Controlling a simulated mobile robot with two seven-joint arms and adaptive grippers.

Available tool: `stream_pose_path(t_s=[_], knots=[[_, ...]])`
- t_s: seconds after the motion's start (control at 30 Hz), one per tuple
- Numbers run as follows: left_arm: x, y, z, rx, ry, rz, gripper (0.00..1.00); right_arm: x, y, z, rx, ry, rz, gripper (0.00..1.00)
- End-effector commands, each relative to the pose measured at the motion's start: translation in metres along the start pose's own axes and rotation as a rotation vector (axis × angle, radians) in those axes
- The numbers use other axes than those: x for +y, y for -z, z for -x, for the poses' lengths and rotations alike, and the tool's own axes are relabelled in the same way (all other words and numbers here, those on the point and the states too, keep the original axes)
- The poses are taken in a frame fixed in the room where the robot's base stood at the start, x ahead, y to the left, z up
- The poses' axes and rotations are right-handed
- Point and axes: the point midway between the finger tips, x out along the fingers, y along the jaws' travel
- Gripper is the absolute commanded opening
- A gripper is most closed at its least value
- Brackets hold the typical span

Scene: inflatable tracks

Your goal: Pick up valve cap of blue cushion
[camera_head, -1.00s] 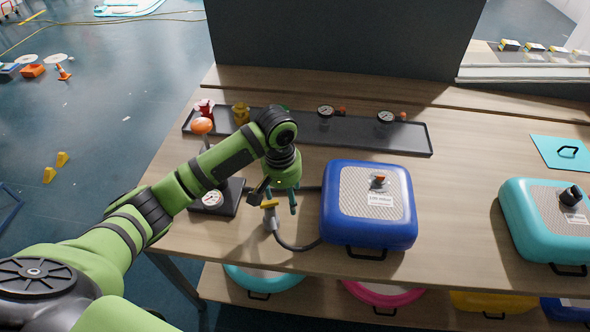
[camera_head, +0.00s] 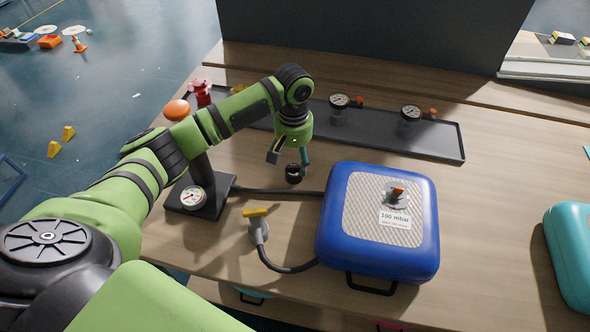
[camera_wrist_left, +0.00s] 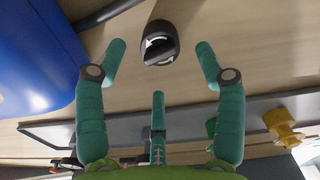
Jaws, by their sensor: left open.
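The black valve cap (camera_head: 295,174) lies on the wooden table, left of the blue cushion (camera_head: 337,240). In the left wrist view the cap (camera_wrist_left: 158,45) shows a white arrow mark and sits apart from the fingers, beyond and between their tips. My left gripper (camera_head: 289,158) is open and empty, just above and behind the cap; its three green fingers are spread in the left wrist view (camera_wrist_left: 158,70). The blue cushion's valve (camera_head: 397,194) is bare, with an orange-red part on it. My right gripper is not in view.
A black tray (camera_head: 440,143) with gauges lies behind. A teal cushion (camera_head: 573,255) is at right. The table between blue and teal cushions is clear.

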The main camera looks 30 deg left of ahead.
Motion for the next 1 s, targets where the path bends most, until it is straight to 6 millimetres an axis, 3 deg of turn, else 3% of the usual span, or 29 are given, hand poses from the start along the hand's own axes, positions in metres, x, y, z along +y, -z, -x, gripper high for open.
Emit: stream_pose_path(t_s=[0.13, 0.3, 0.57, 0.6, 0.7, 1.0], knots=[[-0.001, -0.001, -0.021, -0.003, 0.004, 0.000, 0.70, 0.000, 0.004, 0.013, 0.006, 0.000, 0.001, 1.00], [-0.001, -0.001, -0.042, -0.001, 0.002, 0.000, 0.70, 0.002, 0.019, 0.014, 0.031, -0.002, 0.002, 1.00], [-0.001, -0.001, -0.045, 0.001, 0.001, -0.002, 0.70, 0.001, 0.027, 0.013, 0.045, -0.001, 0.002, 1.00], [-0.001, -0.001, -0.045, 0.001, 0.001, -0.002, 0.54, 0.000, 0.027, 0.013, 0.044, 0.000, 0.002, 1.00], [-0.001, -0.001, -0.045, 0.001, 0.001, -0.002, 0.19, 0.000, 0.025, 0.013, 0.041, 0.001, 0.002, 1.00], [-0.001, -0.001, -0.045, 0.001, 0.001, -0.001, 0.18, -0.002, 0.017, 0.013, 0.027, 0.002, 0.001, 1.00]])
